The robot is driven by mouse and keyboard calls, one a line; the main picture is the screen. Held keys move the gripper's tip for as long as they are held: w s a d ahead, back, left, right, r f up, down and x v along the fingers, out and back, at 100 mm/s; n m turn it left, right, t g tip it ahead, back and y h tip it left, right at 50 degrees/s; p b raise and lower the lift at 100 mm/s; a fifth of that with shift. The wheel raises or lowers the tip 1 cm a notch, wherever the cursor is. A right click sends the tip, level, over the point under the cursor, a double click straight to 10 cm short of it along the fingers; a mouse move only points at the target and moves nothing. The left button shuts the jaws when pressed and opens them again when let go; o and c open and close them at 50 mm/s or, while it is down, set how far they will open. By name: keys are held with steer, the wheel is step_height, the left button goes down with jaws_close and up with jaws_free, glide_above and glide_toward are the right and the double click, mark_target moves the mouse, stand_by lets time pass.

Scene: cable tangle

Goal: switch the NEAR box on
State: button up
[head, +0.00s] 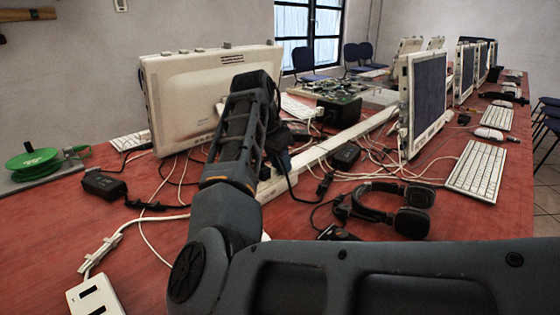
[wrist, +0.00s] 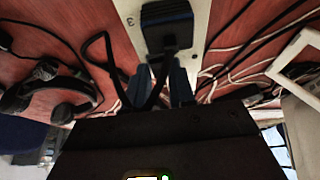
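A white box or strip end with dark rectangular switches or sockets (head: 95,297) lies at the near left edge of the head view, a cable leading into it. No NEAR label is readable, and I cannot tell the switch position. My gripper (head: 280,155) is far from it, pointing down over a long white strip (head: 350,135) mid-table; its tips are partly hidden by my arm. In the wrist view my gripper (wrist: 160,85) has its two bluish fingers apart. A black plug with a blue face (wrist: 167,14) sits on the strip (wrist: 203,20) ahead, its dark cord passing by the fingers.
Black adapters (head: 104,185) (head: 345,157), white cables and headphones (head: 385,208) lie around. A monitor back (head: 205,95) stands left of my arm, another monitor (head: 424,100) right, with a keyboard (head: 477,170). A green reel (head: 34,163) sits far left.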

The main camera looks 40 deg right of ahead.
jaws_close()
steer(key=y+p, duration=0.1)
steer(key=p, duration=0.2)
steer(key=shift+d+r, duration=0.25)
steer(key=shift+r, duration=0.15)
steer(key=y+p, duration=0.1)
steer(key=p, duration=0.2)
steer(key=shift+d+y, duration=0.25)
steer(key=shift+y, duration=0.15)
steer(key=shift+f+y+p, duration=0.25)
steer(key=shift+y+p, duration=0.15)
steer(key=shift+p, duration=0.3)
steer(key=shift+o, duration=2.3)
jaws_free()
